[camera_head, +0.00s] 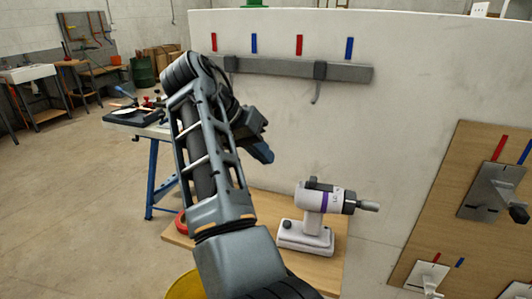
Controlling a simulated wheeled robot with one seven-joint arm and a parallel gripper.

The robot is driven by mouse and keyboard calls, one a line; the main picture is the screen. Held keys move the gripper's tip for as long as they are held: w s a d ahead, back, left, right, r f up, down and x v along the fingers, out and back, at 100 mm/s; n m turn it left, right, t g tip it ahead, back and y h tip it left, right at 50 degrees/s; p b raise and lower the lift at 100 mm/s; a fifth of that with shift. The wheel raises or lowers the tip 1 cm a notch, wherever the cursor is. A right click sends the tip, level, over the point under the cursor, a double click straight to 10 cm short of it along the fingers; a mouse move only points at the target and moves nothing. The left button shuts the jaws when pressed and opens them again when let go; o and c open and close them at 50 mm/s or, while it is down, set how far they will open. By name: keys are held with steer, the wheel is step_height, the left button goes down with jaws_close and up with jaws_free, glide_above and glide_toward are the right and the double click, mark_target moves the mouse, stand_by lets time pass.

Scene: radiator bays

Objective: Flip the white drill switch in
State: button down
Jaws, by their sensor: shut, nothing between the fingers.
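A white drill (316,218) with a purple band and a dark chuck stands upright on its base on a wooden board, its chuck pointing right. I cannot make out its switch at this size. My gripper (263,152) is up and to the left of the drill, in front of the pale wall panel, clear of the drill. It is shut and empty. My arm covers the left part of the board.
A grey rail (290,68) with red and blue marks and a hook is on the wall panel. A wooden panel with metal plates (492,190) stands at right. A blue-legged workbench (152,170) is behind at left. Open floor lies at left.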

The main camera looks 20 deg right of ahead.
mark_target(313, 182)
steer(key=d+f, duration=0.1)
steer(key=d, duration=0.1)
steer(key=d+f+p, duration=0.1)
steer(key=d+f, duration=0.3)
steer(key=shift+s+d+f, duration=0.15)
steer(key=shift+s+f, duration=0.1)
steer(key=shift+s, duration=0.1)
steer(key=shift+s+d+f+p, duration=0.1)
steer(key=shift+s+d+p, duration=0.3)
steer(key=shift+d, duration=0.3)
steer(key=shift+d, duration=0.1)
